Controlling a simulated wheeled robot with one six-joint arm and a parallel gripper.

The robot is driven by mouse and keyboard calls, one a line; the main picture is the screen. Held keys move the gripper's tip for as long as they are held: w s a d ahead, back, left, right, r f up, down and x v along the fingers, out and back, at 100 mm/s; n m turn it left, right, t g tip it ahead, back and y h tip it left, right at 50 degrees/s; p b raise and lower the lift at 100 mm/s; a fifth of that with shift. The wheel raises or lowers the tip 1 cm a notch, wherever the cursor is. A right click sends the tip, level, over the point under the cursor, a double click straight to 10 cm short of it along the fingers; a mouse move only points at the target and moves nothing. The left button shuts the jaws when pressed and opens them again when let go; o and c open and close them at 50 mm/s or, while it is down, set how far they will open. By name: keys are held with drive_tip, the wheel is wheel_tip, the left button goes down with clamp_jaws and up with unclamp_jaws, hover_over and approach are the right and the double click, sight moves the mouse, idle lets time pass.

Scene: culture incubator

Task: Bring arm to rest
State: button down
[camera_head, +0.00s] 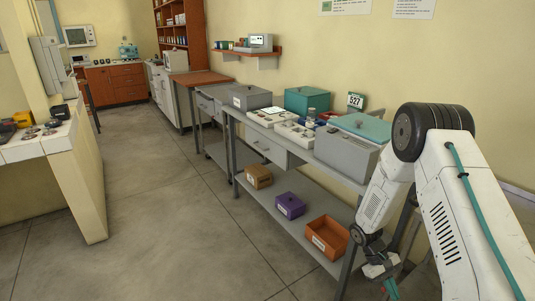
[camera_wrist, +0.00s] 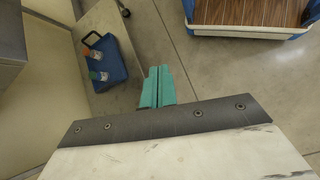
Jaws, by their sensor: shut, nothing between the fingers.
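My arm stands at the right of the head view, bent at a black joint, with its forearm hanging down beside the right end of the workbench. My gripper (camera_head: 388,286) points down near the bottom edge of that view. In the wrist view its teal fingers (camera_wrist: 158,72) lie side by side, shut and empty, above the grey floor. Nothing touches the fingers in the wrist view.
The workbench (camera_head: 248,146) carries a grey incubator-like box (camera_head: 347,150) and teal box (camera_head: 308,99). An orange bin (camera_head: 327,237) and purple bin (camera_head: 290,206) sit on its lower shelf. A blue carrier (camera_wrist: 104,62) with bottles is left of my fingers. Open floor lies left.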

drive_tip(key=s+a+r+m+t+y, duration=0.1)
drive_tip(key=s+a+r, duration=0.15)
drive_tip(key=r, duration=0.65)
drive_tip(key=s+a+r+m+y, duration=0.1)
drive_tip(key=s+a+r, duration=0.15)
drive_tip(key=r, duration=0.65)
drive_tip(key=s+a+r+t+y, duration=0.1)
drive_tip(key=s+a+r, duration=0.15)
drive_tip(key=r, duration=0.65)
drive_tip(key=s+a+r+t+y, duration=0.1)
drive_tip(key=s+a+r+t, duration=0.1)
drive_tip(key=s+r, duration=0.6)
drive_tip(key=s+a+r+m+t+y, duration=0.1)
drive_tip(key=s+a+r+t, duration=0.2)
drive_tip(key=s+r, duration=0.5)
drive_tip(key=shift+s+r+t, duration=0.15)
drive_tip(key=shift+s+t, duration=0.35)
drive_tip(key=shift+t, duration=0.2)
